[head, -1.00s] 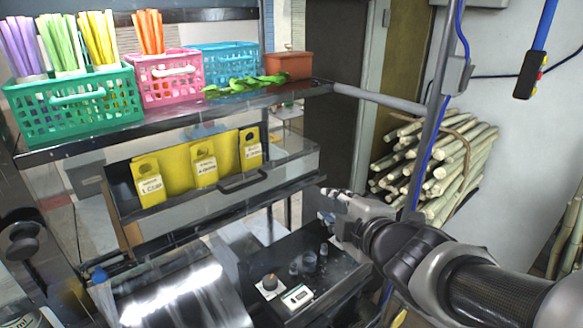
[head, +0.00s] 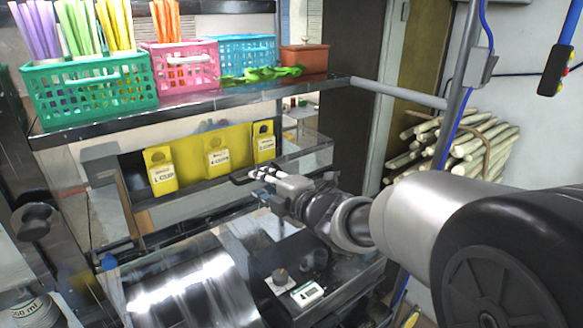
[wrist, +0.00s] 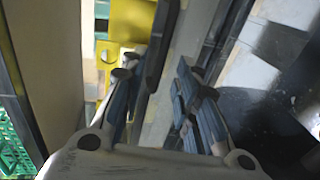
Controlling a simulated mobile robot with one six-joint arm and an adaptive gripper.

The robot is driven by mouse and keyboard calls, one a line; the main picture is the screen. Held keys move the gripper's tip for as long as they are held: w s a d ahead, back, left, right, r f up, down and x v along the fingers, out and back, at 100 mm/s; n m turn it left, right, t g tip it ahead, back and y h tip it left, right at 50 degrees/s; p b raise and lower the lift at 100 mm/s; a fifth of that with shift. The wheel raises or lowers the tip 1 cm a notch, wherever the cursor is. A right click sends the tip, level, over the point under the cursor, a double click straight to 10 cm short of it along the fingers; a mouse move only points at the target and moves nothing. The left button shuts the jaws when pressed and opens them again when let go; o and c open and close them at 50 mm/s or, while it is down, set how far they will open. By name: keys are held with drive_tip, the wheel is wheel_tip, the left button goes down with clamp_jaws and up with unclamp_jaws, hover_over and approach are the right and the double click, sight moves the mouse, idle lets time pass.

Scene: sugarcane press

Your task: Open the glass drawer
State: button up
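The glass drawer (head: 190,207) is the clear-fronted compartment under the shelf, with yellow cards showing at its back. Its dark bar handle (head: 239,180) is on the right part of the front; my gripper partly covers it. My gripper (head: 262,174) is at the handle, reaching in from the right. In the wrist view, the two fingers of my gripper (wrist: 156,85) are apart, with the dark handle bar (wrist: 162,45) running between them, nearer the left finger. I cannot tell whether either finger touches it.
A shiny metal surface (head: 185,275) lies below. A metal post (head: 465,90) and stacked canes (head: 465,145) are at right.

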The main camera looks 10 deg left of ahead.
drive_tip(key=x, duration=0.5)
drive_tip(key=shift+w, duration=0.1)
drive_tip(key=shift+c, duration=0.6)
clamp_jaws()
